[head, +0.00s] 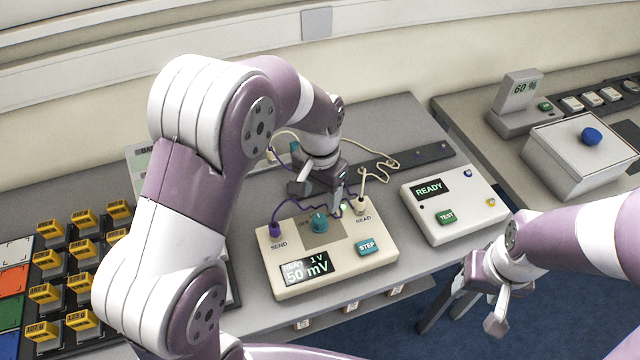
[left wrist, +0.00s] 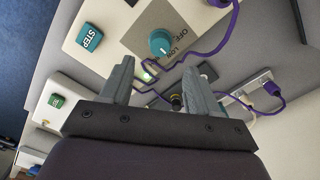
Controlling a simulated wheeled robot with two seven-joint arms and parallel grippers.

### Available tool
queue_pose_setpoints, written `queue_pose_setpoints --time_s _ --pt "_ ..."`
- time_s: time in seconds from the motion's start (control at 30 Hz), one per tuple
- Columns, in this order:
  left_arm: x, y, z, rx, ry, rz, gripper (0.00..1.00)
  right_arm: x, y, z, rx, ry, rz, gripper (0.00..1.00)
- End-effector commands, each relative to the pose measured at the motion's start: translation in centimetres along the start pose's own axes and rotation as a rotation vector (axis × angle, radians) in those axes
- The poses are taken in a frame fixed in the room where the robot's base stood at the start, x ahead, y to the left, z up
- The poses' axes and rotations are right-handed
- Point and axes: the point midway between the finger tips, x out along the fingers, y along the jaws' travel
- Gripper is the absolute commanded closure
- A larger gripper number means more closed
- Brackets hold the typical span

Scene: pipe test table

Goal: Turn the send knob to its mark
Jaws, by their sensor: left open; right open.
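The send knob is a teal dial (head: 319,222) with a white pointer line, on a grey plate on top of the cream meter box (head: 290,286). In the left wrist view the knob (left wrist: 161,43) shows beside the words OFF and LOW, ahead of my fingers and apart from them. The screen (head: 304,268) reads 1 V and 50 mV. My left gripper (head: 318,187) is open and empty, just behind the box; its fingers also show in the left wrist view (left wrist: 158,85). My right gripper (head: 462,308) is open and empty, right of the box, off the table's front edge.
Purple and cream cables run from the SEND plug (head: 275,230) and READ plug (head: 361,207) behind the knob. A teal STEP button (head: 367,247) sits near it. A READY tester (head: 455,205) stands to the right. Several yellow-topped blocks (head: 84,247) stand at left.

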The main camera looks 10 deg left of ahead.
Motion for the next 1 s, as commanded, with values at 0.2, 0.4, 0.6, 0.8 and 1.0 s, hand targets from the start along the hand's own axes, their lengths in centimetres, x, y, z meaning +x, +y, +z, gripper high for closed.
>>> queue_pose_setpoints --time_s 0.2,0.4,0.6,0.8,1.0 --pt "-4.0 0.0 -0.1 0.0 0.002 0.0 0.39 0.5 0.0 0.1 0.0 0.0 0.0 0.44" --pt "-4.8 0.0 -0.1 0.0 0.0 0.0 0.39 0.5 0.0 0.1 0.0 0.0 0.0 0.44" --pt "-4.8 0.0 -0.1 0.0 0.0 0.0 0.39 0.5 0.0 0.1 0.0 0.0 0.0 0.44" --pt "-4.8 -0.1 -0.3 -0.012 0.011 -0.002 0.39 0.5 0.0 0.1 0.0 0.0 0.0 0.44" --pt "-1.4 0.1 4.0 -0.16 0.077 -0.011 0.39 0.5 0.0 0.1 0.0 0.0 0.0 0.44"
